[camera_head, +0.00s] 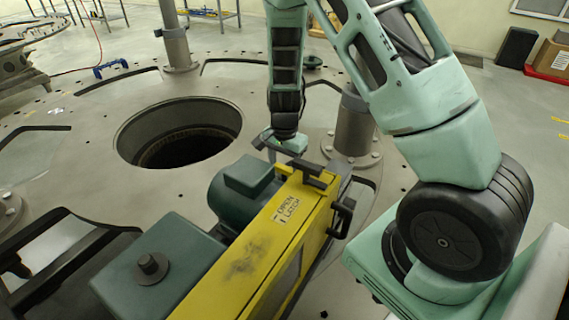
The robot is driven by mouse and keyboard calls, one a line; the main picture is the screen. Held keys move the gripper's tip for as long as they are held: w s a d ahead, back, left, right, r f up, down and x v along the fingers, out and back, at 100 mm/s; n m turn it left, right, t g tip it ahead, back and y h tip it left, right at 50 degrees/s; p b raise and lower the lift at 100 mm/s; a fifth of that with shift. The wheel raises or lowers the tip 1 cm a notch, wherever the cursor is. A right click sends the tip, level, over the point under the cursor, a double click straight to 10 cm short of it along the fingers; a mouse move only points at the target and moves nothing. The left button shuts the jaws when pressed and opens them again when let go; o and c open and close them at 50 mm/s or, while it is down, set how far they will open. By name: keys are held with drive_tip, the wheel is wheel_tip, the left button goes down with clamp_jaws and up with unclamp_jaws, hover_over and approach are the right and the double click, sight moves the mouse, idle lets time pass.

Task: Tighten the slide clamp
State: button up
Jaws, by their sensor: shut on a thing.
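A yellow machine housing (262,262) with a label reading "OPEN" and "LATCH" runs from the lower middle toward the centre. Dark clamp parts (316,174) sit across its far end, and a black side handle (343,216) stands on its right face. I take these dark parts to be the slide clamp. My gripper (282,148) points down at the far end of the housing, shut on a dark part there. The fingertips and the exact grip are partly hidden and small.
A green motor (243,190) and a green box with a black knob (150,270) sit left of the housing. A large round hole (180,132) opens in the metal plate behind. A thick post (355,125) stands close right of my gripper. Another post (174,40) stands farther back.

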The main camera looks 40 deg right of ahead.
drive_tip(key=o, duration=1)
drive_tip(key=shift+r, duration=0.1)
wheel_tip(320, 180, up, 17)
drive_tip(key=shift+r+b, duration=0.15)
drive_tip(key=shift+b, duration=0.65)
